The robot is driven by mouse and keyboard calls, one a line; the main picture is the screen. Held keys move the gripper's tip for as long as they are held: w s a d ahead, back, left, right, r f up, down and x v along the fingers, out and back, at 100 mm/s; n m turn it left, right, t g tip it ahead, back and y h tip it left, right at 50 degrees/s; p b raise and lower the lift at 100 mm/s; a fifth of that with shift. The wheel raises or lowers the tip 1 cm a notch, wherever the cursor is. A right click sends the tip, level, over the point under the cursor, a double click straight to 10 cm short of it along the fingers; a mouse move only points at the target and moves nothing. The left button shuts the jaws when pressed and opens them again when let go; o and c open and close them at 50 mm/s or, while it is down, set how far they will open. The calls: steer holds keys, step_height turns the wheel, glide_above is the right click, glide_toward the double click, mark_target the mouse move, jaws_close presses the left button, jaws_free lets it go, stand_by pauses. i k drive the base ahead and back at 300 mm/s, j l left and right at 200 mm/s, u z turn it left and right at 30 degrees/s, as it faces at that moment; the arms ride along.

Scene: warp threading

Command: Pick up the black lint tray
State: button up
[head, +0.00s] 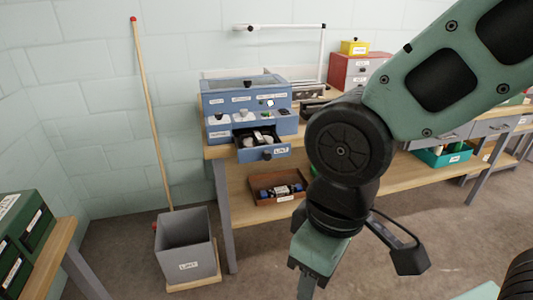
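The blue cabinet (246,84) on the wooden bench has a lower drawer (275,152) pulled open, with a "LINT" label on its front. Inside the drawer a small black item (265,136) with pale patches shows. It may be the black lint tray, but it is too small to tell. My gripper (305,287) hangs at the bottom middle, right of and in front of the drawer and apart from it. Its fingertips are cut off by the lower edge, so its opening is hidden. My arm covers part of the bench to the right.
A grey bin (186,245) labelled "LINT" stands on the floor at left, with a long pole behind it. A brown tray (277,190) sits on the bench's lower shelf. Green boxes (20,235) stand at far left. A red drawer unit (358,72) stands at the back.

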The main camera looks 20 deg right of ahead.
mark_target(257, 139)
steer(key=i+j, duration=0.3)
steer(key=i, duration=0.15)
steer(key=i+j, duration=0.35)
steer(key=i+j+z, duration=0.1)
steer(key=z, duration=0.3)
steer(key=i+j+z, duration=0.15)
steer(key=z, duration=0.3)
steer(key=i+j+z, duration=0.2)
steer(key=z, duration=0.6)
